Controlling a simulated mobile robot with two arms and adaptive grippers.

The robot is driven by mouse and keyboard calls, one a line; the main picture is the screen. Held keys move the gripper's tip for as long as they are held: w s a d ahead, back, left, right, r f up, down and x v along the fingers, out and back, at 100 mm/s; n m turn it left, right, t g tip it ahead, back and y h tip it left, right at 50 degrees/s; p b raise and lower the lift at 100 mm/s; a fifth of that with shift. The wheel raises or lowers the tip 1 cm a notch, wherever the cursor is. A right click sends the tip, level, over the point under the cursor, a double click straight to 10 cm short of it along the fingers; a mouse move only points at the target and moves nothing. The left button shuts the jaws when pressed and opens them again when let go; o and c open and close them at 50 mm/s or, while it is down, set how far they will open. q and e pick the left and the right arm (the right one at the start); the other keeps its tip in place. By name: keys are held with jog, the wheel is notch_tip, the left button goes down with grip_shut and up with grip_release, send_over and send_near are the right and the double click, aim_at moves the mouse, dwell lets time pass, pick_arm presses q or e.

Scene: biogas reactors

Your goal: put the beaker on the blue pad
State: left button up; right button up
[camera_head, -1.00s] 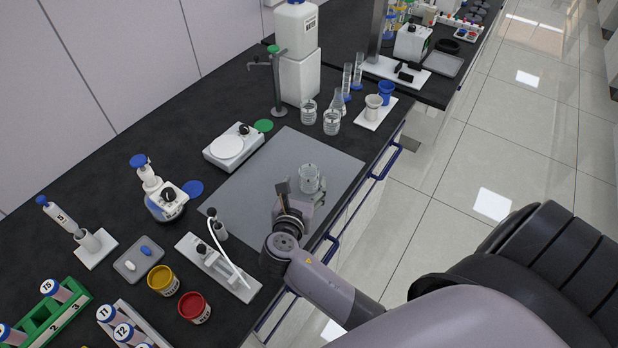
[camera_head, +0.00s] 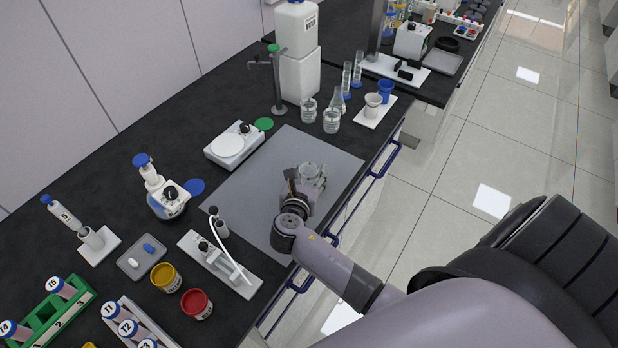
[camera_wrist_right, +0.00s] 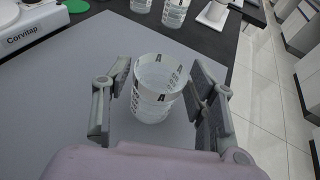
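A clear glass beaker (camera_head: 309,170) with dark markings stands upright on the grey mat (camera_head: 248,190). It also shows in the right wrist view (camera_wrist_right: 158,92). My right gripper (camera_head: 305,181) is around the beaker, with one finger on each side. In the right wrist view the gripper (camera_wrist_right: 160,84) is open, and gaps show between the fingers and the glass. A flat round blue pad (camera_head: 194,186) lies on the black bench, left of the mat, beside a white blue-capped device. My left gripper is not in view.
A white scale (camera_head: 234,146) and a green round pad (camera_head: 264,124) lie beyond the mat. Two more beakers (camera_head: 332,121) stand past its far edge. A white stand with a tube (camera_head: 220,262) is on the near side. The mat's middle is clear.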

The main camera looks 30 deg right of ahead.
jog(key=c, duration=1)
jog(key=shift+r, duration=0.1)
